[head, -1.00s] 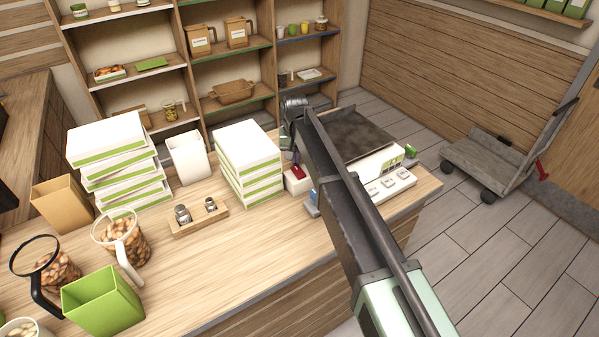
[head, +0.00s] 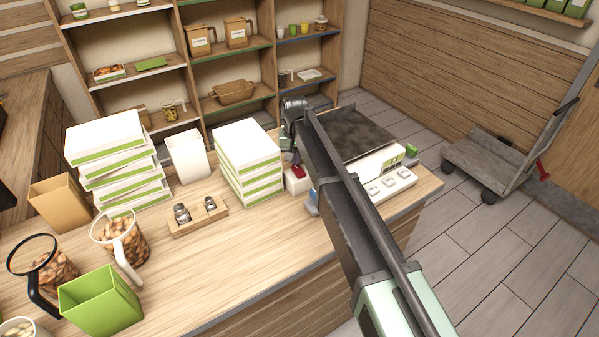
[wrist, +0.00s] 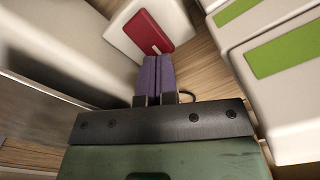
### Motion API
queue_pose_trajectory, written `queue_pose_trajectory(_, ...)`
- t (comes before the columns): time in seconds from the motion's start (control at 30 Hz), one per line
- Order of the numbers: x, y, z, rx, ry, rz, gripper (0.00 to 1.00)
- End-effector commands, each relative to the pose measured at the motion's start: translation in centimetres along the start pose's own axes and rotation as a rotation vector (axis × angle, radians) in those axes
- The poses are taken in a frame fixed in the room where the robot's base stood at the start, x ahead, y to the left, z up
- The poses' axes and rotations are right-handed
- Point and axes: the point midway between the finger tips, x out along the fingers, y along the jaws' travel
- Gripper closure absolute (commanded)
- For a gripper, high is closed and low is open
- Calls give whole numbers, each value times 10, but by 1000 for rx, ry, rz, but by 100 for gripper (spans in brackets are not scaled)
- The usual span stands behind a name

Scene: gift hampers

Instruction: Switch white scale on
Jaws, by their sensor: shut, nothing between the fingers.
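The white scale (head: 385,165) with a dark flat plate (head: 352,134) stands at the right end of the counter, partly hidden behind my arm. A small white block with a red rocker-like panel (head: 298,172) sits at its left side. The red panel also shows in the wrist view (wrist: 147,32); I cannot tell if the block is joined to the scale. My gripper (wrist: 152,74) has its purple fingers shut and empty, with the tips just short of the red panel in the picture. Contact cannot be told. No lit display is visible.
A stack of white-and-green boxes (head: 248,160) stands close to the left of my gripper. A wooden tray (head: 199,219) with two small jars lies nearer the front. The front middle counter is clear.

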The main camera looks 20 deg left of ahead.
Motion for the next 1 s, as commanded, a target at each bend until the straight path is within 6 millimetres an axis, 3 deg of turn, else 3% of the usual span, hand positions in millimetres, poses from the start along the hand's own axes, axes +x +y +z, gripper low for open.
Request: queue_pose_trajectory(1.0, 16, 0, 0, 0, 0, 0, 100)
